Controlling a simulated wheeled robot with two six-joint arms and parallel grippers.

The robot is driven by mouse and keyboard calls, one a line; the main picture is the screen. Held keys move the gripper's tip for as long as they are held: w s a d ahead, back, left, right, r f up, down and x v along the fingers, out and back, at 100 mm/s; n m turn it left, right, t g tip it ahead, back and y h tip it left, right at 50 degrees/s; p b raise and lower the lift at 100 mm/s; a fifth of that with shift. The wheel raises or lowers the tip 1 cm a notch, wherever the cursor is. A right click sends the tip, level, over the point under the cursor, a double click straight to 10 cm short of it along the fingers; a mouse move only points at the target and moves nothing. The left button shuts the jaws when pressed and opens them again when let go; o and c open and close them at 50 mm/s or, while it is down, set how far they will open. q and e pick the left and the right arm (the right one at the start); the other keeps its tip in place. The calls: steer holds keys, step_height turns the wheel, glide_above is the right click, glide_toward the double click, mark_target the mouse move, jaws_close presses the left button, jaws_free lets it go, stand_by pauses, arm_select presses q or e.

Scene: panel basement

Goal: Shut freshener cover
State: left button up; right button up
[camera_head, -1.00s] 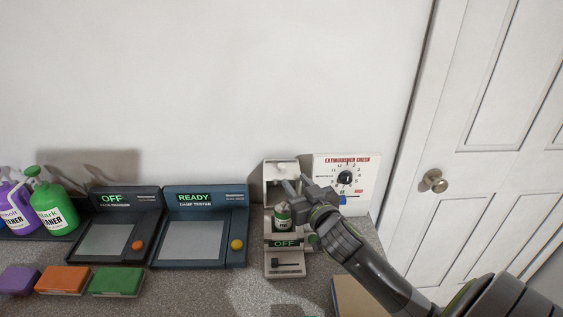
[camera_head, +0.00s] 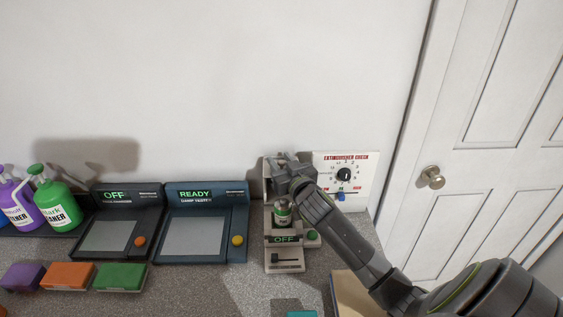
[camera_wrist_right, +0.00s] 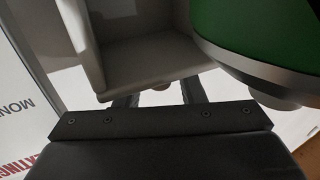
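The freshener (camera_head: 285,255) is a pale upright dispenser on the counter, with an "OFF" display, a green button on its right side and a slider low on its front. A green-and-white can (camera_head: 283,213) stands exposed inside it. Its cover (camera_head: 268,170) is raised at the back, mostly hidden behind my right gripper (camera_head: 283,162). In the right wrist view the gripper's two fingers (camera_wrist_right: 158,97) are apart, close to the grey hollow cover (camera_wrist_right: 140,45), with the green can (camera_wrist_right: 265,30) at right. Whether they touch the cover is unclear. My left gripper is out of view.
An extinguisher check panel (camera_head: 345,178) stands just right of the freshener. A damp tester (camera_head: 203,225) and a dark "OFF" device (camera_head: 118,225) stand left. A box (camera_head: 352,295) is at the front right.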

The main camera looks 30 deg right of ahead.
jaws_close()
